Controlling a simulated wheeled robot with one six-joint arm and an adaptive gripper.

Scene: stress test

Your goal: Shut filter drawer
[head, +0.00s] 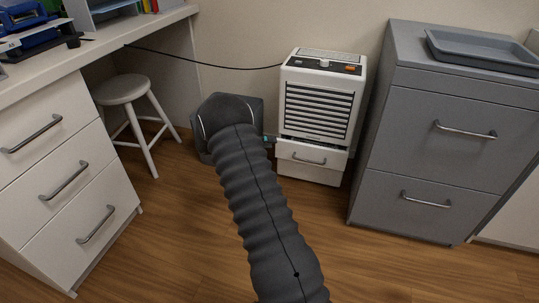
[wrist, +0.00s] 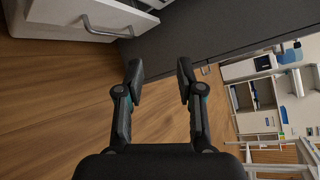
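The white appliance (head: 319,108) with dark louvres stands on the floor against the wall. Its filter drawer (head: 311,160), low on its front, stands out a little, with a dark gap above it. In the wrist view, the drawer (wrist: 75,15) shows at the top left with its metal handle (wrist: 108,27). My gripper (wrist: 161,70) is open and empty, its two dark fingers apart. It is clear of the handle, which lies beyond the left finger in that picture. In the head view my arm hides most of the gripper, beside the drawer's left side.
A grey filing cabinet (head: 434,130) with a tray (head: 485,52) on top stands close to the appliance's right. At left are a white desk with drawers (head: 62,178) and a stool (head: 122,92). A black cable (head: 205,64) runs to the appliance. The floor in front is clear.

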